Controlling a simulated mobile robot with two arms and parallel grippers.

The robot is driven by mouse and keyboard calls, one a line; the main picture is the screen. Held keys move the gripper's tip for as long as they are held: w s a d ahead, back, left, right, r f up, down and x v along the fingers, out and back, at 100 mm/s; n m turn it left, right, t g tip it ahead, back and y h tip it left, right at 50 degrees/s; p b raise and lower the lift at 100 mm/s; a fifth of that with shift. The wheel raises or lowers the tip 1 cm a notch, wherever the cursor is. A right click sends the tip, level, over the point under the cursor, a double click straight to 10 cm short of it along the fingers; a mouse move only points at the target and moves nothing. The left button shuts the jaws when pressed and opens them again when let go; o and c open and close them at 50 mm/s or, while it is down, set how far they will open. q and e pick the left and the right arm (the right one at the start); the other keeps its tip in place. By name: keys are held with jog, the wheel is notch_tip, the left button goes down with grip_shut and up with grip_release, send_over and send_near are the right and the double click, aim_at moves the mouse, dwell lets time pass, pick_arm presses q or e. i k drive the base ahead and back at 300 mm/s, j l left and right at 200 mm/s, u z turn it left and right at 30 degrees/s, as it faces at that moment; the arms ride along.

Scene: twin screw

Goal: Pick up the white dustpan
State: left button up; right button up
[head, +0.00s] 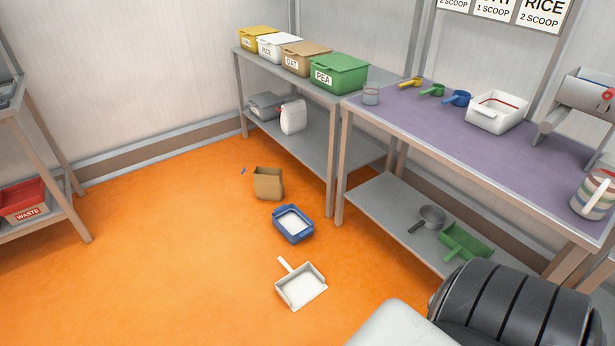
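The white dustpan (302,287) lies on the orange floor at the lower middle of the head view. Its short handle points up and to the left, and its wide pan faces the lower right. Nothing covers it or touches it. Neither of my grippers shows clearly in this view. A black ribbed and pale part of my own body fills the lower right corner.
A blue tub (293,224) with white contents and a brown paper bag (268,184) stand on the floor behind the dustpan. A purple-topped table (440,128) stands at right, with a green dustpan (466,242) on its lower shelf. Floor at left is clear.

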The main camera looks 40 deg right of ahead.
aim_at(302, 284)
jog(key=i+l+z, duration=0.1)
jog(key=i+z, duration=0.7)
jog(key=z, duration=0.15)
jog(key=i+j+z, duration=0.25)
jog(key=i+z, duration=0.25)
jog(key=k, duration=0.1)
